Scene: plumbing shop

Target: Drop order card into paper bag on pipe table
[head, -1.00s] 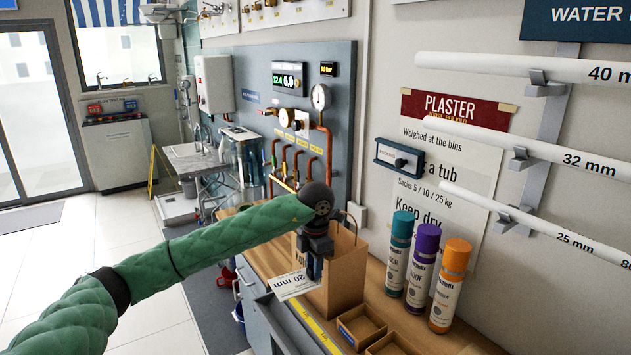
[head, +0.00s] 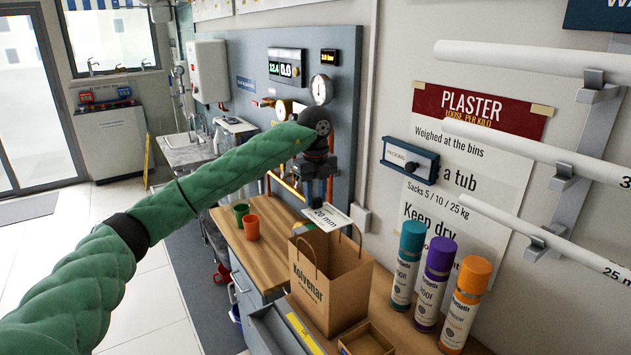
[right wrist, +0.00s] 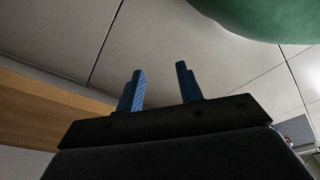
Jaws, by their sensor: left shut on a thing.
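My left gripper (head: 318,194) points down in the head view and is shut on the white order card (head: 328,216), which is marked "20 mm". It holds the card above the far rim side of the brown paper bag (head: 330,285). The bag stands upright and open on the wooden pipe table (head: 262,268), with its handles up and "Kolvenar" printed on its side. The card looks clear of the bag's inside. My right gripper (right wrist: 160,88) shows in the right wrist view with its blue fingers apart and nothing between them, over the floor.
Teal (head: 406,265), purple (head: 434,284) and orange (head: 466,304) cans stand right of the bag. A green cup (head: 241,214) and an orange cup (head: 252,228) stand beyond it. A small cardboard tray (head: 367,340) sits in front. White pipes (head: 520,145) jut from the wall.

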